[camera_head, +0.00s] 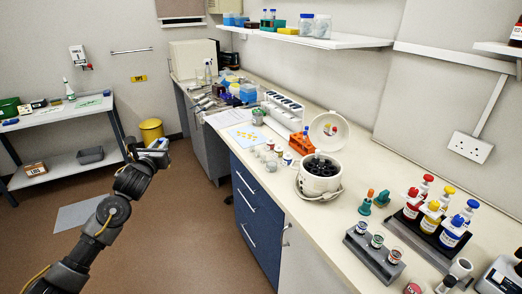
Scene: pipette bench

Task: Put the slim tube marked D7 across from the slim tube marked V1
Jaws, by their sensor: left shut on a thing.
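My left gripper (157,146) is at the left of the view, over the floor and away from the bench. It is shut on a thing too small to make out. A white centrifuge (319,184) stands on the bench with its round lid (328,131) raised. Its dark rotor shows inside, but I cannot tell which slots hold tubes. An orange rack (299,145) stands behind it with small tubes. No D7 or V1 marking can be read. My right gripper is out of view.
Small jars stand left of the centrifuge. A grey rack (374,256) of vials and a dark tray with colored-cap bottles (451,232) are at the front right. A shelf (305,38) hangs above the bench. A side table (60,113) stands at the left.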

